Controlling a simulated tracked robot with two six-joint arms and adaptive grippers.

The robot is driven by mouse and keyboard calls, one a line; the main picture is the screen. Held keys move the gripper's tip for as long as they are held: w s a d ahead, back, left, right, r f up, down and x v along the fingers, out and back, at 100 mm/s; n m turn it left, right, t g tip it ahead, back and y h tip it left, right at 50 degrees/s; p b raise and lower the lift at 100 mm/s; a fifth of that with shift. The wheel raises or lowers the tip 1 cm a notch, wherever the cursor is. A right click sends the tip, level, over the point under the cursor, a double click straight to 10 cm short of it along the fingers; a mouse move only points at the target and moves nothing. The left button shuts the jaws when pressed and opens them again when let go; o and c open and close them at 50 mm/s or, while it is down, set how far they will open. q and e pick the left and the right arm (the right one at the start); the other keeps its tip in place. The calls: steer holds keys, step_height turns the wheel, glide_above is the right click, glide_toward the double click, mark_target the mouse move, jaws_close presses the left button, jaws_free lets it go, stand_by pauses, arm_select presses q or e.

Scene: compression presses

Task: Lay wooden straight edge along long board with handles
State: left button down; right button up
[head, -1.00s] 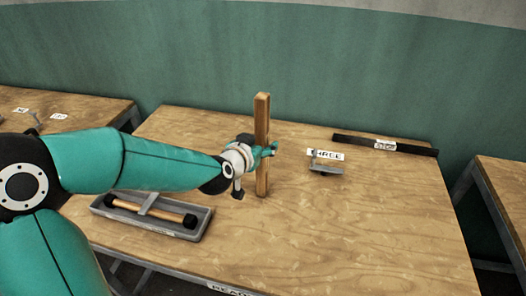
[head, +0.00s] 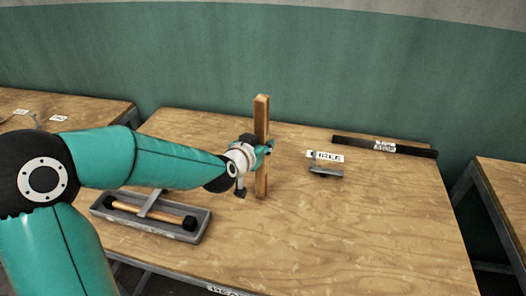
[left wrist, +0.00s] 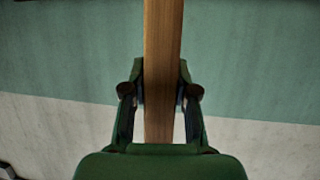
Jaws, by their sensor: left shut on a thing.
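The wooden straight edge (head: 261,110) stands upright over the middle of the table in the head view. My left gripper (head: 262,150) is shut on it around mid-length. In the left wrist view the straight edge (left wrist: 162,40) runs between the two fingers of the gripper (left wrist: 161,92). I cannot tell whether its lower end touches the table. No board with two clear handles shows; a grey tray (head: 106,212) at the table's front left holds a wooden bar (head: 125,207) with black ends, with a grey handle-like piece across it. My right gripper is not in view.
A long black bar (head: 350,141) with a label lies at the table's back right. A small grey fixture (head: 326,171) stands by a sign (head: 325,157) reading THREE. The table's (head: 370,235) front right is clear. Other tables stand at left and right.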

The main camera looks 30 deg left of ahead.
mark_target(262, 97)
arm_select(q)
steer(key=shift+r, duration=0.2)
steer(key=shift+r+p, duration=0.3)
steer(key=shift+r, duration=0.35)
step_height(262, 97, up, 16)
steer(key=p, duration=0.9)
steer(key=shift+r+p, duration=0.65)
steer(key=shift+r, duration=0.5)
